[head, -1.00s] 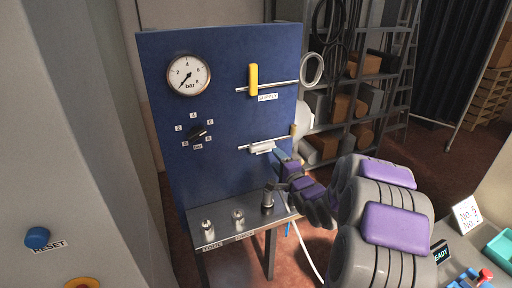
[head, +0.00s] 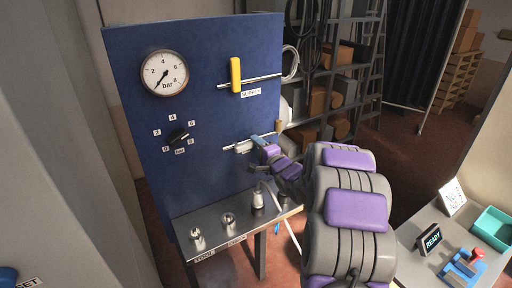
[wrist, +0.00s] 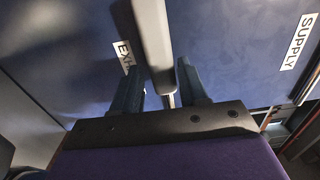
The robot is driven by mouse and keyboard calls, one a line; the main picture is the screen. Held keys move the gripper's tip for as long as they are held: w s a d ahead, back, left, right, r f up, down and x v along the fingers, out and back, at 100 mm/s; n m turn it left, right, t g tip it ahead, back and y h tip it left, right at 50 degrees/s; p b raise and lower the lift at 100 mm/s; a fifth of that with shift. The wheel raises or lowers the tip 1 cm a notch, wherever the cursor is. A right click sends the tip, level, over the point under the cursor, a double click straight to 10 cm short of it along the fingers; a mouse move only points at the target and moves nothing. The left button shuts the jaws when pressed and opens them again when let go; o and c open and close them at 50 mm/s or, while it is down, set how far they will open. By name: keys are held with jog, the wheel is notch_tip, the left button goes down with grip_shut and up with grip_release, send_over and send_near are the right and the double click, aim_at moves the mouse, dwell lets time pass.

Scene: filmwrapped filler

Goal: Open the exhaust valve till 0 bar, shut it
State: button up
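The blue valve panel (head: 205,110) stands ahead. Its gauge (head: 165,73) has the needle pointing lower left, near the low end of the scale. The exhaust valve's pale grey handle (head: 240,147) appears to lie along its pipe, low on the panel; it also shows in the wrist view (wrist: 154,35). My gripper (head: 258,144) is at this handle. In the wrist view my gripper (wrist: 160,85) has its two fingers apart, one on each side of the grey handle, with gaps visible. The exhaust label (wrist: 124,56) is partly hidden by a finger.
The yellow supply handle (head: 236,74) stands upright across its pipe above. A black dial (head: 179,136) is at left. A metal shelf (head: 205,218) with fittings and a hose lies below.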

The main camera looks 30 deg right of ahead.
jog(key=shift+a+r, duration=0.1)
jog(key=shift+a, duration=0.45)
jog(key=c, duration=0.5)
grip_shut()
